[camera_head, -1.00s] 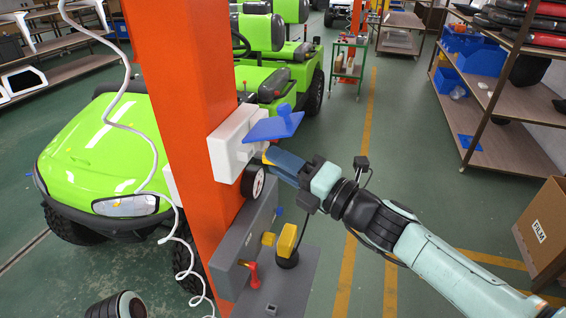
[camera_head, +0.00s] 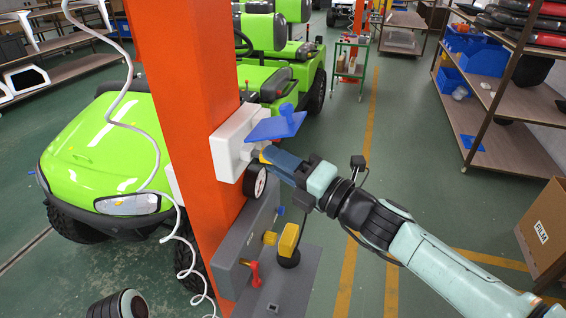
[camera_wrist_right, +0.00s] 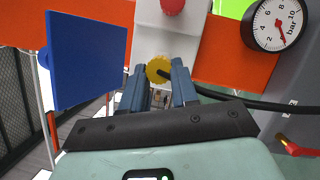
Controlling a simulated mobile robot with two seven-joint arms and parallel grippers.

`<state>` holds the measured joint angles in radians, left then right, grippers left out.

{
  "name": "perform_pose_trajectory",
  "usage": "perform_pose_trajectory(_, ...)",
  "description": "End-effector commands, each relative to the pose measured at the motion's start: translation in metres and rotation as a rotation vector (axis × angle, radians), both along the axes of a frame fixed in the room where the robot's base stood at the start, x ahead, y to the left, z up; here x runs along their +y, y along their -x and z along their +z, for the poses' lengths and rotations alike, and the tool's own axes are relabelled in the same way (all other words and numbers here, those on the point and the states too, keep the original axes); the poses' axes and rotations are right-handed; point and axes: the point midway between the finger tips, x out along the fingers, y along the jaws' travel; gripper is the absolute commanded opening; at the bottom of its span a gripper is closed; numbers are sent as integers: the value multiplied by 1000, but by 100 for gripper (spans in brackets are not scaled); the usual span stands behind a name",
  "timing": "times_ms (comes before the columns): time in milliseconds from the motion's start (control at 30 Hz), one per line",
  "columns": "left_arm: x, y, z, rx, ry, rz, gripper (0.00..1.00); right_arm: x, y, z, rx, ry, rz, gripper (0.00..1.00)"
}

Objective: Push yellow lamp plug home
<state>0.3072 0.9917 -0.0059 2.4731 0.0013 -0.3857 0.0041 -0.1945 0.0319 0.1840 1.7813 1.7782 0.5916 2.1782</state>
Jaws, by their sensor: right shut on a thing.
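The yellow lamp plug (camera_wrist_right: 158,69) is between the blue fingers of my right gripper (camera_wrist_right: 158,86), in front of a white box. A dark cable runs from the plug to the right in the right wrist view. In the head view only a small yellow bit of the plug (camera_head: 265,156) shows at my right gripper (camera_head: 271,158). The white box (camera_head: 229,143) is mounted on the orange post (camera_head: 188,75). Whether the plug is fully seated cannot be told, as the fingers hide part of it. My left gripper is not in view.
A blue plate (camera_head: 276,127) juts out just above my right gripper. A round gauge (camera_wrist_right: 279,24) is close beside it. Below are a grey stand (camera_head: 292,290) and a yellow block (camera_head: 289,240). A green cart (camera_head: 100,150) stands behind the post. Open floor lies right.

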Motion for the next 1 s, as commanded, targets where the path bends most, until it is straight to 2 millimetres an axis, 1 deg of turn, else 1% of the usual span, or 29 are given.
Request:
perform_pose_trajectory(533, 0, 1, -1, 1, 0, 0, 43, 16, -5, 0, -1, -1, 0, 0)
perform_pose_trajectory(900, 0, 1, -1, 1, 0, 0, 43, 18, -5, 1, -2, -1, 1, 0)
perform_pose_trajectory(933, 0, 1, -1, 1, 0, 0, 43, 18, -5, 1, -2, -1, 1, 32)
perform_pose_trajectory(967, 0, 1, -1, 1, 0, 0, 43, 18, -5, 1, -2, -1, 1, 42)
perform_pose_trajectory(1000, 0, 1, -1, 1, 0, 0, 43, 18, -5, 1, -2, -1, 1, 55)
